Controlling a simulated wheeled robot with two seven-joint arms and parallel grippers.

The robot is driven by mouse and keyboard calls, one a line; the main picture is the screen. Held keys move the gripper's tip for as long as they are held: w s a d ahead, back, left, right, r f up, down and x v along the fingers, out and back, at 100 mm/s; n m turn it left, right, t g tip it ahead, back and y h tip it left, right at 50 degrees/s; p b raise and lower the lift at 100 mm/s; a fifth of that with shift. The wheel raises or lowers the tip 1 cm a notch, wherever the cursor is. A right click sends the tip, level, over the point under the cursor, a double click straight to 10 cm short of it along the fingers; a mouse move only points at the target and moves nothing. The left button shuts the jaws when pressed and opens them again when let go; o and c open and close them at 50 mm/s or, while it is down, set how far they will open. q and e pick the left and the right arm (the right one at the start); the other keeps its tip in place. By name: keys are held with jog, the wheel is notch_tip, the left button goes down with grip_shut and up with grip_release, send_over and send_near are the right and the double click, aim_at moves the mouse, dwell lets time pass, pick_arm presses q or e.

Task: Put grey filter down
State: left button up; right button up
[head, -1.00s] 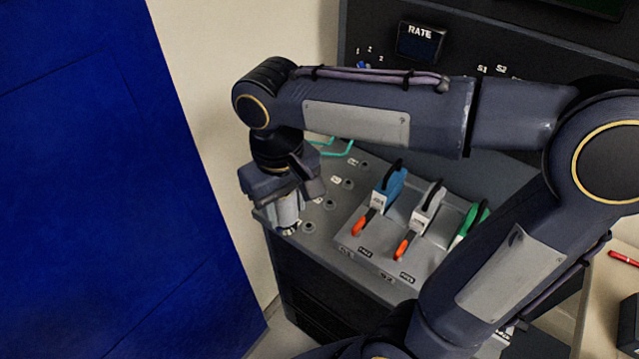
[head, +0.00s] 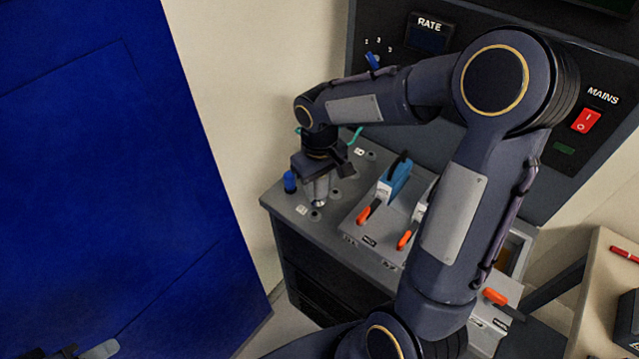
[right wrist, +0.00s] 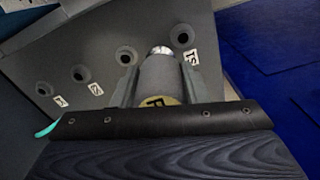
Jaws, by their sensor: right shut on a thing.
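The grey filter (head: 318,190) is a grey cylinder with a bright metal tip. My right gripper (head: 318,176) is shut on it and holds it upright, tip down, over the grey panel with round sockets. In the right wrist view the filter (right wrist: 160,80) sits between the fingers of my gripper (right wrist: 157,92), with a yellow lettered label partly hidden. Its tip shows near a row of empty sockets (right wrist: 127,55). I cannot tell whether the tip touches the panel.
A blue-capped piece (head: 290,182) stands just left of the filter. A blue-handled lever (head: 395,180) and other orange-tipped levers stand to the right. A control panel with a RATE display (head: 427,35) rises behind. A large blue panel (head: 110,180) fills the left.

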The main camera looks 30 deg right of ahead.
jog(key=shift+f, duration=0.3)
jog(key=shift+f, duration=0.2)
jog(key=o, duration=1)
jog(key=shift+r, duration=0.1)
jog(key=shift+r, duration=0.1)
